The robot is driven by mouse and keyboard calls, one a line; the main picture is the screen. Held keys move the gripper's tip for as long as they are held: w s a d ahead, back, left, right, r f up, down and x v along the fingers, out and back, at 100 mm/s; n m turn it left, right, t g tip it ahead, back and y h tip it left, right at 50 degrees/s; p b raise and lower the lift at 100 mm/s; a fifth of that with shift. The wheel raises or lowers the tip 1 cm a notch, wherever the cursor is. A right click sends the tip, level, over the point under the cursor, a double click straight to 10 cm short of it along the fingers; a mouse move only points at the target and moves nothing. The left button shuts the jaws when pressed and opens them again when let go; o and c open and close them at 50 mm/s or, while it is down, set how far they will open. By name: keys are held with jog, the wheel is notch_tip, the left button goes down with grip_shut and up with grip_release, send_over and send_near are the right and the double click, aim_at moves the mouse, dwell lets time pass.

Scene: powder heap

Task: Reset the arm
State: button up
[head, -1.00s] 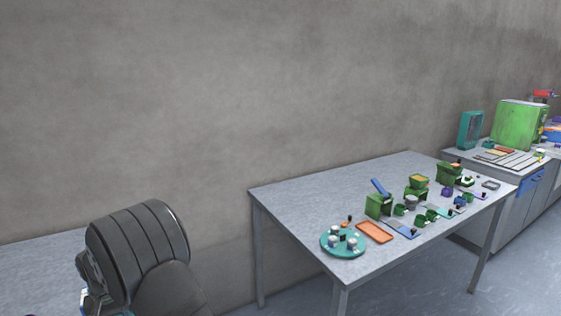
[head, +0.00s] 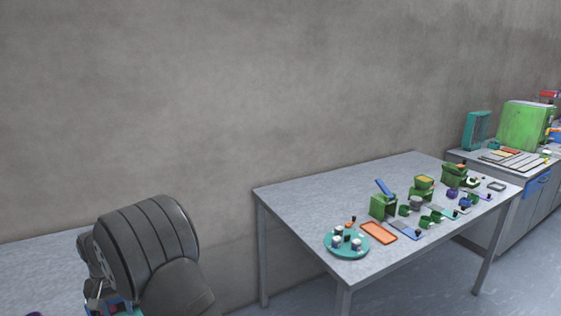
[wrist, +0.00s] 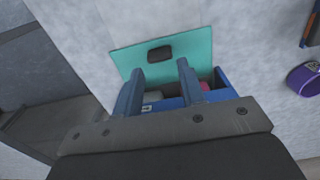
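My gripper (wrist: 160,88) shows in the wrist view with its two grey-blue fingers apart and nothing visibly held between them. Beyond the fingers is a blue box (wrist: 222,88) with a teal lid or panel (wrist: 125,58) that has a black knob (wrist: 160,53). A pale item and a pink item (wrist: 205,86) show inside the box, partly hidden by the fingers. I cannot tell whether the fingers touch the box. In the head view my dark arm is at the lower left and the fingers are not clearly visible.
A purple ring-shaped thing (wrist: 304,78) lies right of the box in the wrist view. In the head view a grey table (head: 300,205) holds a teal round tray (head: 347,252), an orange tray (head: 379,232) and several green items. A green box (head: 522,125) stands on the far counter.

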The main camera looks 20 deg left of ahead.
notch_tip(320, 180, down, 4)
jog(key=shift+r, duration=0.15)
jog(key=s+d, duration=0.7)
notch_tip(320, 180, up, 12)
jog(key=w+a+m, duration=0.1)
jog(key=m, duration=0.5)
jog(key=shift+a+m, duration=0.25)
jog(key=shift+m, duration=0.15)
jog(key=shift+w, duration=0.1)
